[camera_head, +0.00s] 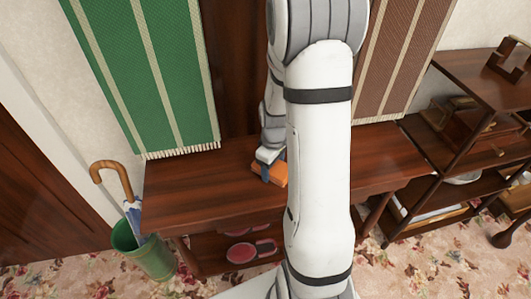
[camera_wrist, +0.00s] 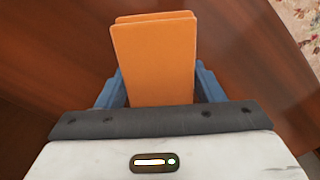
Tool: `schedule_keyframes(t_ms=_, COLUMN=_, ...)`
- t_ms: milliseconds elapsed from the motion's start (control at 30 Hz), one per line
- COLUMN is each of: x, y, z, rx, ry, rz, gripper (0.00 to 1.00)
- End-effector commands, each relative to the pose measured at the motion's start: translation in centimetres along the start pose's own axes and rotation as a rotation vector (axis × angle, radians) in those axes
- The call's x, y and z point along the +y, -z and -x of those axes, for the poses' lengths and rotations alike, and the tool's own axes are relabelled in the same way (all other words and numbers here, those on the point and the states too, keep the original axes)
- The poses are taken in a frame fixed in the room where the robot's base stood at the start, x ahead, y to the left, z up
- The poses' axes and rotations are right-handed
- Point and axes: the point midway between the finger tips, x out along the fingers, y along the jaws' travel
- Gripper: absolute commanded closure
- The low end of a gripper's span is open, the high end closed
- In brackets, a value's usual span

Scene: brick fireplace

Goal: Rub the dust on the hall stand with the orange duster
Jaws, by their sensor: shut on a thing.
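My gripper (camera_head: 268,168) is shut on the orange duster (camera_head: 271,174), low over the top of the hall stand (camera_head: 200,185), near its middle. In the wrist view the duster (camera_wrist: 155,60) sits between the two blue fingers of my gripper (camera_wrist: 155,90) and points away over the brown wood (camera_wrist: 235,60). I cannot tell whether the duster touches the wood. No dust is clear on the visible part of the top. My arm hides the top to the right of the duster.
A green bin (camera_head: 145,250) with an umbrella (camera_head: 125,190) stands left of the hall stand. Red shoes (camera_head: 250,250) lie on its lower shelf. A dark shelf unit (camera_head: 470,130) with boxes stands at the right. Green (camera_head: 150,70) and brown (camera_head: 400,60) striped textiles hang behind.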

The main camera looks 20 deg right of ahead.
Motion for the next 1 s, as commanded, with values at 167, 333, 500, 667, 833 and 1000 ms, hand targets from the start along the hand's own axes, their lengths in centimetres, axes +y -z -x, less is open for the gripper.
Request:
schedule_keyframes(t_ms=167, x=-1.2, y=0.7, z=-0.1, rx=0.0, ry=0.001, rz=-0.006, gripper=0.6)
schedule_keyframes(t_ms=333, x=-1.8, y=1.0, z=0.7, rx=-0.001, ry=0.001, rz=-0.013, gripper=0.6)
schedule_keyframes(t_ms=500, x=-1.8, y=1.0, z=3.4, rx=0.0, ry=0.0, rz=-0.014, gripper=0.6)
schedule_keyframes(t_ms=667, x=-1.7, y=1.0, z=4.8, rx=0.0, ry=0.0, rz=-0.014, gripper=0.6)
schedule_keyframes(t_ms=833, x=-1.7, y=0.9, z=6.4, rx=0.001, ry=-0.001, rz=-0.015, gripper=0.6)
schedule_keyframes(t_ms=1000, x=-1.7, y=0.9, z=7.8, rx=0.0, ry=0.0, rz=-0.015, gripper=0.6)
